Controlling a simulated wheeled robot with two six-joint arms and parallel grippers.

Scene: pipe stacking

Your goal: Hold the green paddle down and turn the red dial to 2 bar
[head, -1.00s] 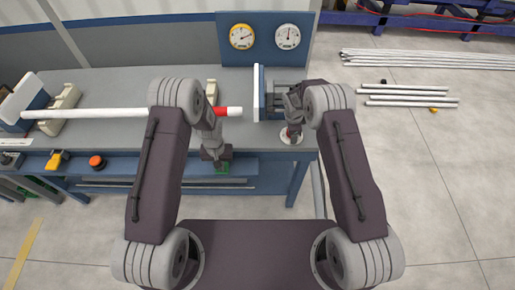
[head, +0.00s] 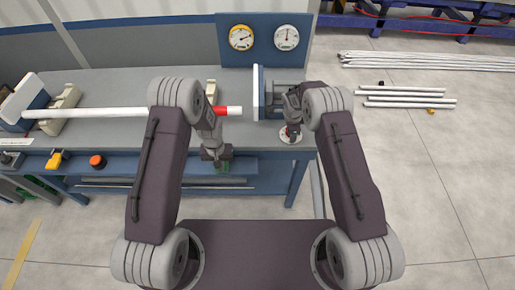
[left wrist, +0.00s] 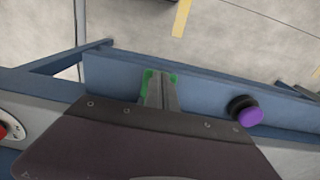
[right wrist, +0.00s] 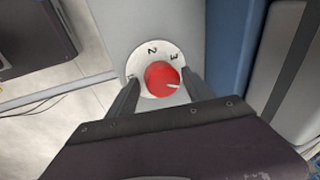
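The green paddle (left wrist: 149,82) is on the blue front rail of the bench. My left gripper (left wrist: 160,76) is shut, with its fingertips over the paddle and hiding its middle. In the head view the left gripper (head: 217,158) hangs at the bench's front edge. The red dial (right wrist: 161,80) sits on a white plate marked 2 and 3. Its white pointer mark faces right and slightly down, on the 3 side and away from the 2. My right gripper (right wrist: 158,88) is open, with one finger on each side of the dial. Whether either finger touches it is unclear.
A yellow gauge (head: 241,37) and a white gauge (head: 287,37) are on the blue back panel. A white pipe (head: 100,113) with a red band lies along the bench. A purple knob (left wrist: 248,112) is beside the paddle. Loose pipes (head: 410,95) lie on the floor.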

